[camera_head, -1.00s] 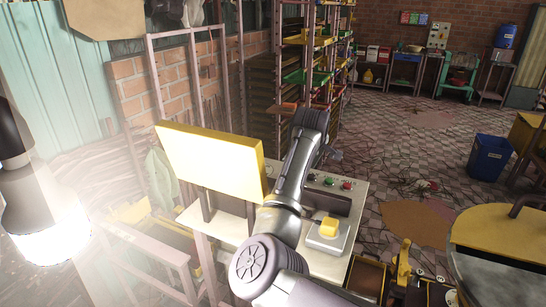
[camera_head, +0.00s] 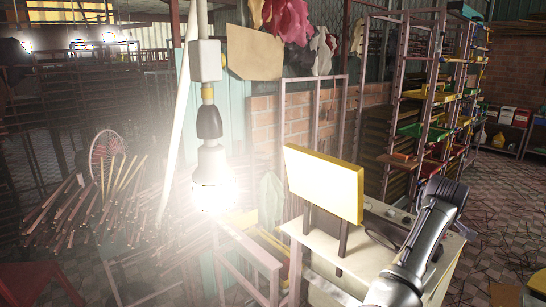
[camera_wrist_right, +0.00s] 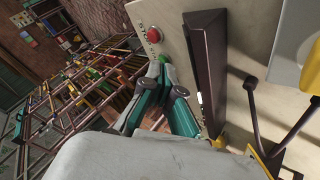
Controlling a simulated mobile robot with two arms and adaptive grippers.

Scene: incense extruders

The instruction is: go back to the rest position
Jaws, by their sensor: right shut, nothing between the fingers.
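My right arm (camera_head: 425,245) reaches up over the pale machine table (camera_head: 365,265) at the right of the head view. Its gripper cannot be made out there. In the right wrist view, my right gripper (camera_wrist_right: 163,76) is shut and empty, its teal-lined fingers close together beside the machine's panel (camera_wrist_right: 235,30). A red button (camera_wrist_right: 154,35) and a green button (camera_wrist_right: 163,60) are by the fingertips. Whether the fingers touch the panel cannot be told. My left gripper is not in view.
A yellow-edged board (camera_head: 325,185) stands on the machine, left of my right arm. A glowing lamp (camera_head: 213,180) hangs in front. Shelving racks (camera_head: 430,110) stand behind. Open floor (camera_head: 500,230) lies at far right.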

